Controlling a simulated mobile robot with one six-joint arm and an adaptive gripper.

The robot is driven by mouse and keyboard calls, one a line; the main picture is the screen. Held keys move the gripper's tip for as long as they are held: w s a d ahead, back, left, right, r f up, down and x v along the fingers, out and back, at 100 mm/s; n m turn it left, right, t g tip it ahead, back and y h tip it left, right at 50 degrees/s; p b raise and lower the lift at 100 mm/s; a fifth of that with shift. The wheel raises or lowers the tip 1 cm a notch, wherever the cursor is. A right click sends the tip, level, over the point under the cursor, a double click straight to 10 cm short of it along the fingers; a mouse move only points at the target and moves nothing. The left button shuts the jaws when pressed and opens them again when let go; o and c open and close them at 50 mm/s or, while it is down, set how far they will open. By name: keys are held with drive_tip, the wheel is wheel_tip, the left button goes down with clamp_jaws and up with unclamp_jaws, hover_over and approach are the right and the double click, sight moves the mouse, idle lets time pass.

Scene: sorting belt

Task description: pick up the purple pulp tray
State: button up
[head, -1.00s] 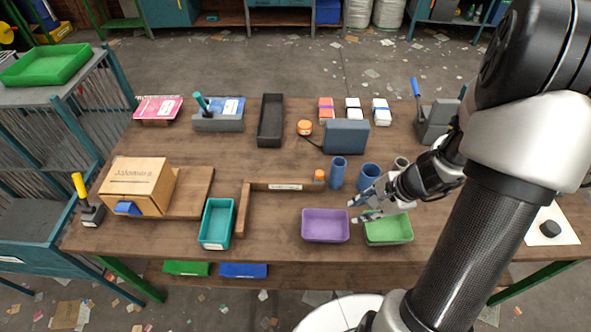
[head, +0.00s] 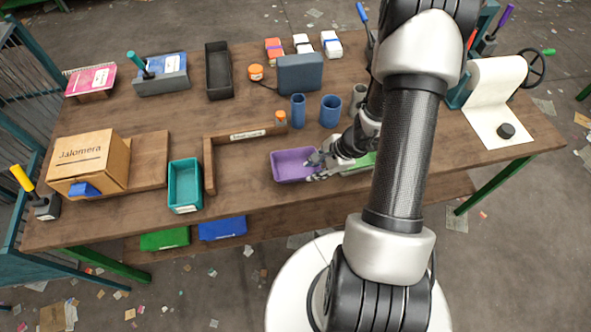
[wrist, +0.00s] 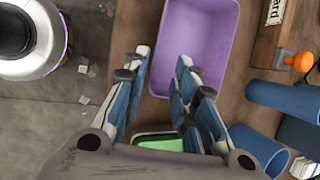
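The purple pulp tray (head: 291,165) is an open, shallow rectangular tray near the table's front edge. It also shows at the top of the wrist view (wrist: 212,45). My gripper (head: 318,160) is at the tray's right end in the head view. In the wrist view my gripper (wrist: 163,57) is open and empty. One finger is beside the tray's left wall and the other overlaps its inside, with the wall between them. I cannot tell whether either finger touches the tray.
A green tray (head: 364,160), partly hidden by my arm, lies right of the purple one. A teal tray (head: 185,187) and a wooden corner rail (head: 209,165) lie left.

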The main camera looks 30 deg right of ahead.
sight(296, 167)
drive_tip(key=x, duration=0.1)
drive_tip(key=b+x, duration=0.1)
drive_tip(key=x, duration=0.1)
drive_tip(key=b+x, duration=0.1)
drive_tip(key=shift+s+a+f, duration=0.25)
drive_tip(key=shift+a, duration=0.2)
drive_tip(key=shift+w+a+f, duration=0.1)
drive_tip(key=shift+w+f, duration=0.05)
drive_tip(key=shift+f, duration=0.2)
drive_tip(key=shift+c, duration=0.6)
clamp_jaws()
